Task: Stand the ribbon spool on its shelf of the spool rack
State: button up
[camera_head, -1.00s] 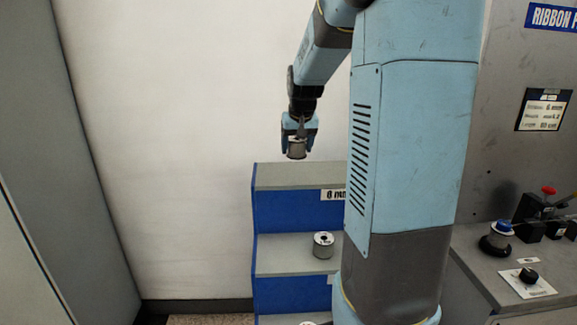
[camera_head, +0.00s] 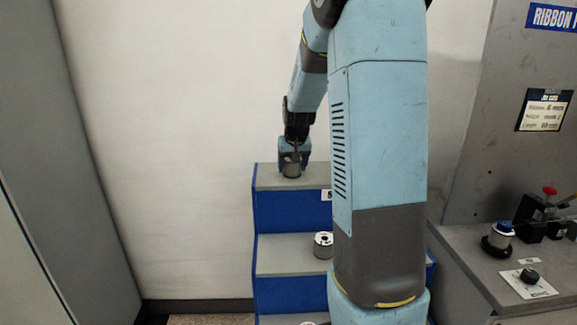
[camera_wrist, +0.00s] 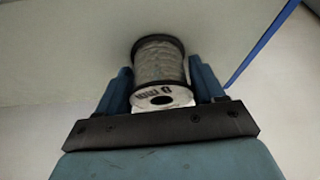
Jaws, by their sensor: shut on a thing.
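The ribbon spool (camera_head: 292,170) is a small grey cylinder. My gripper (camera_head: 294,158) is shut on it, just over the top shelf of the spool rack (camera_head: 264,181). The spool stands roughly upright; I cannot tell whether its base touches the shelf. In the wrist view the spool (camera_wrist: 160,66) has dark rims and a pale end face with a hole and print, and sits between the two blue fingers of my gripper (camera_wrist: 163,84). The rack is stepped, with grey shelves and blue fronts. My arm hides its right part.
Another spool (camera_head: 323,245) stands on the middle shelf, partly behind my arm. A further spool shows at the bottom edge on a lower shelf. A grey bench (camera_head: 470,262) with a blue-topped spool (camera_head: 500,235) and a black knob (camera_head: 530,277) is at right. A plain wall stands behind the rack.

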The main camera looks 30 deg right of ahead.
jog(key=o, duration=1.2)
jog(key=v, duration=1.1)
jog(key=s+a+n, duration=0.1)
jog(key=s+a, duration=0.4)
jog(key=s, duration=0.4)
jog(key=s+a+r+n+t, duration=0.1)
jog(key=s+a, duration=0.4)
jog(key=s, duration=0.5)
jog(key=s+a+n+y, duration=0.1)
jog(key=s+a, duration=0.3)
jog(key=s, duration=0.5)
jog(key=shift+s+a+r, duration=0.2)
jog(key=shift+s+a, duration=0.05)
jog(key=shift+a, duration=0.15)
